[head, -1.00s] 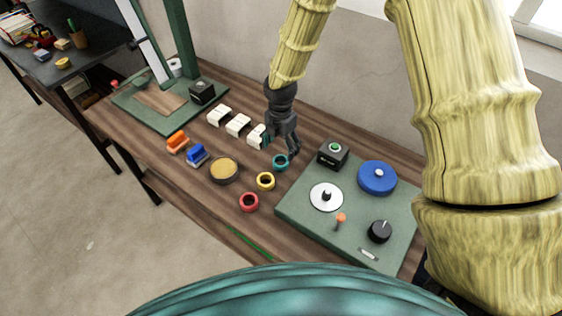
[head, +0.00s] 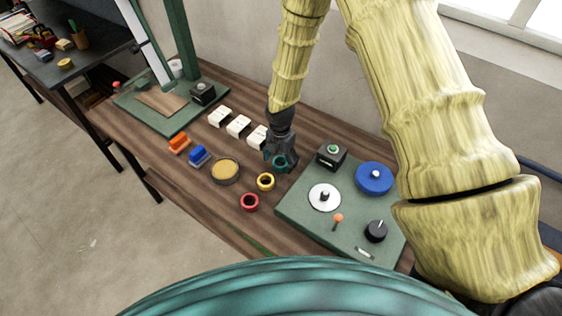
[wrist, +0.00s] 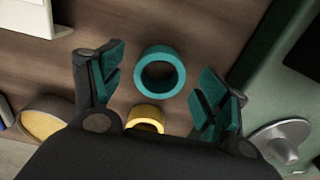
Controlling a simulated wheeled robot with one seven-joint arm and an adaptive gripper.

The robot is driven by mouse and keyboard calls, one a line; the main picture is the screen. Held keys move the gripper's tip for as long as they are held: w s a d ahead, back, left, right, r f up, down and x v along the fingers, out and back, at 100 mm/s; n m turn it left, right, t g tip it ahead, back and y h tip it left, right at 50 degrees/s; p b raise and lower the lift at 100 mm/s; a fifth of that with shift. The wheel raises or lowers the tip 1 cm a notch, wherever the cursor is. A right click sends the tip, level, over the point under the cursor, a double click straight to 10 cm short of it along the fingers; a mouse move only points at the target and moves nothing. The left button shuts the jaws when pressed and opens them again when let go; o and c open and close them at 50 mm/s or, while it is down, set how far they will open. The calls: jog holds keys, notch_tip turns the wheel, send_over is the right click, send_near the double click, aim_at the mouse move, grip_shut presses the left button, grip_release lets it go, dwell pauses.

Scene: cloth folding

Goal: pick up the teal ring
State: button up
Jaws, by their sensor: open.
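The teal ring (head: 280,163) lies on the wooden bench, left of the green panel. In the wrist view the teal ring (wrist: 160,74) sits between my two spread fingers, a little beyond the line of their tips, with bare wood on both sides of it. My gripper (head: 281,158) is open and empty, low over the ring, and partly hides it in the head view. In the wrist view my gripper (wrist: 163,88) has teal pads on its fingers. I cannot tell its exact height above the ring.
A yellow ring (head: 266,181) and a red ring (head: 250,202) lie nearby. White blocks (head: 238,126) stand to the left. The green panel (head: 300,206) with a silver disc (head: 324,197) and knobs is at right. A round tan-topped dish (head: 226,170) lies left.

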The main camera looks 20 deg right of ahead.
jog(key=shift+f, duration=0.35)
jog(key=shift+c, duration=0.4)
jog(key=c, duration=0.9)
jog(key=shift+o, duration=0.2)
jog(key=shift+r, duration=0.1)
